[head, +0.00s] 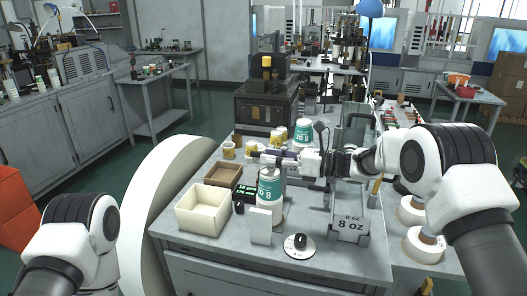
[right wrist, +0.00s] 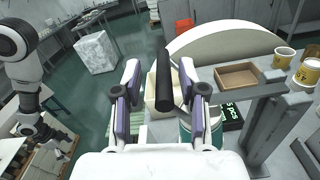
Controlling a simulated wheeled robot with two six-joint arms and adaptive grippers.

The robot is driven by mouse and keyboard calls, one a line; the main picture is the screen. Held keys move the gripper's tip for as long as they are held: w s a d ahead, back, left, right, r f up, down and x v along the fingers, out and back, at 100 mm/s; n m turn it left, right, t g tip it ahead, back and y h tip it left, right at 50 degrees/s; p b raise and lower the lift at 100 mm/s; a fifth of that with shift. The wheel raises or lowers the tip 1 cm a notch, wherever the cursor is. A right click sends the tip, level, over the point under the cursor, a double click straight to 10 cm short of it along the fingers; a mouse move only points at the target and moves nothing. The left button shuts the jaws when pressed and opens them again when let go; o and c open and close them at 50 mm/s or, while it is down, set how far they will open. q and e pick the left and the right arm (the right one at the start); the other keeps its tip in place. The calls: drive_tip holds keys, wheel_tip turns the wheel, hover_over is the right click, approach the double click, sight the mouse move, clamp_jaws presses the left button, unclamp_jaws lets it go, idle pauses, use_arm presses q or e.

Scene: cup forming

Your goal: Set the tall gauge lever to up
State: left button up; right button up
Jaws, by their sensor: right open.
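My right gripper (head: 262,156) reaches in from the right above the bench, fingers pointing left. In the right wrist view, its purple-padded fingers (right wrist: 165,92) stand apart and the jaws are open. A black rod (right wrist: 163,75) with a rounded near end shows between them. It looks like a lever handle, but I cannot tell for sure, nor whether a finger touches it. The tall gauge itself cannot be clearly made out in the head view. My left arm shows at lower left; its gripper is out of frame.
A cream box (head: 203,209), a brown tray (head: 223,174) and a teal-labelled can (head: 270,187) stand below and near the right gripper. Yellow cups (head: 229,150) stand farther back.

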drive_tip(key=x, duration=0.2)
drive_tip(key=shift+w+a+f+p, duration=0.1)
drive_tip(key=shift+w+a+p, duration=0.1)
drive_tip(key=shift+w+p, duration=0.1)
drive_tip(key=shift+w+a+f, duration=0.1)
clamp_jaws()
